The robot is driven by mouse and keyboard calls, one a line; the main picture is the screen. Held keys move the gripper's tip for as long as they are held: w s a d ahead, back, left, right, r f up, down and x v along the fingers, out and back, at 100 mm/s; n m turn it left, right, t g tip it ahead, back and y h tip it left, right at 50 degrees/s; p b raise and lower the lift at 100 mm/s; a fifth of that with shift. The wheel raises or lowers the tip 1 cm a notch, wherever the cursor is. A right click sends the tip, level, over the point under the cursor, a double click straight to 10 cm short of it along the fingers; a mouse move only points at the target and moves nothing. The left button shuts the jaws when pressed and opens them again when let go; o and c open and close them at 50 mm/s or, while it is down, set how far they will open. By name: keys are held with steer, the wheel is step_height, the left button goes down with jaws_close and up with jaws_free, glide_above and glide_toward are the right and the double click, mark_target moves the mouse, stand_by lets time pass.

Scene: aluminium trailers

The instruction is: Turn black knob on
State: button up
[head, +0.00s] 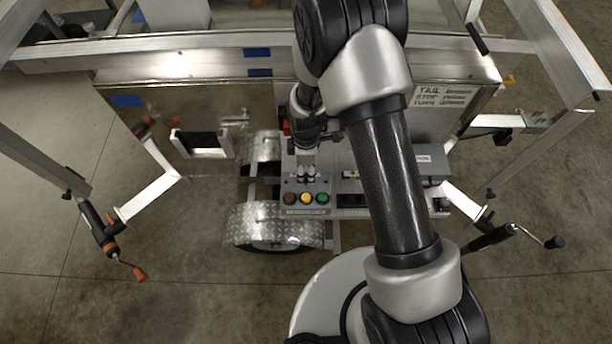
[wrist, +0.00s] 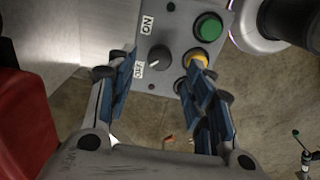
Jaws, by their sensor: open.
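The black knob (wrist: 158,57) is on a grey control panel (wrist: 181,18) in the wrist view. An ON label (wrist: 147,24) lies above it to the left and an OFF label (wrist: 139,69) beside its lower left. A small white mark shows on the knob's lower side, nearer the OFF label. My gripper (wrist: 163,67) is open, with one blue-padded finger left of the knob and the other right of it; contact cannot be told. In the head view my gripper (head: 305,175) is over the panel's far edge, and the knob cannot be made out.
A green button (wrist: 208,27) and a yellow button (wrist: 197,57) sit right of the knob, the yellow one close to my right finger. A red object (wrist: 22,125) fills the wrist view's lower left. A trailer wheel fender (head: 262,226) is left of the panel.

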mark_target(306, 178)
steer(key=shift+f+b, duration=0.4)
steer(key=shift+f, duration=1.85)
steer(key=shift+c, duration=0.2)
steer(key=c, duration=1.1)
